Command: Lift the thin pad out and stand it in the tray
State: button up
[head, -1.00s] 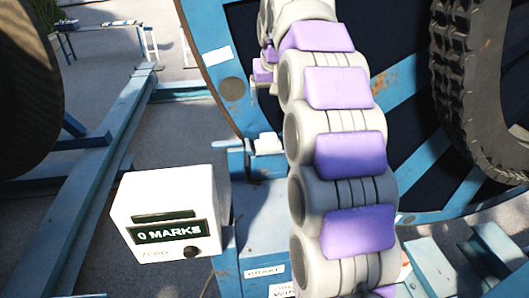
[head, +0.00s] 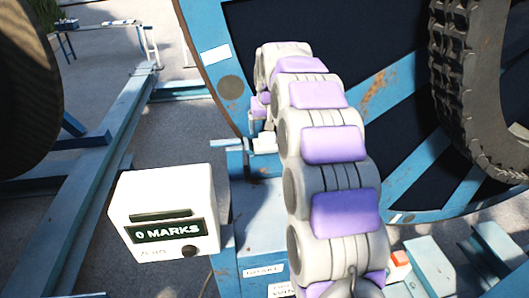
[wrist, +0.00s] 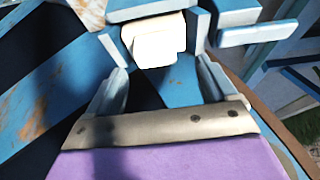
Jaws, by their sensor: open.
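A white block (wrist: 155,45), which looks like a pad, sits between blue metal cheeks in the wrist view. I cannot tell whether it is the thin pad or more than one pad. It also shows in the head view (head: 265,143), at the blue brake housing beside the reel rim. My gripper (wrist: 163,72) is open, with one grey finger on each side of the view below the block. The block lies beyond the fingertips, and nothing shows between them. In the head view the fingers are mostly hidden by my arm. No tray can be clearly made out.
A white counter box (head: 165,215) reading "0 MARKS" stands left of my arm. The large blue reel (head: 231,88) rises behind the arm, with a black tyre (head: 465,90) at right. A blue table (head: 105,30) stands far left.

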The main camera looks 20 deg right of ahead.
aim_at(267, 132)
jog(key=f, duration=0.1)
jog(key=w+d+f, duration=0.1)
jog(key=f, duration=0.1)
jog(key=shift+w+d+f, duration=0.1)
jog(key=shift+w+d, duration=0.05)
jog(key=shift+w, duration=0.05)
jog(key=shift+a, duration=0.25)
jog(key=shift+c, duration=0.6)
jog(key=shift+a, duration=0.3)
jog(key=c, duration=0.4)
jog(key=shift+d, duration=0.25)
jog(key=c, duration=0.6)
grip_shut()
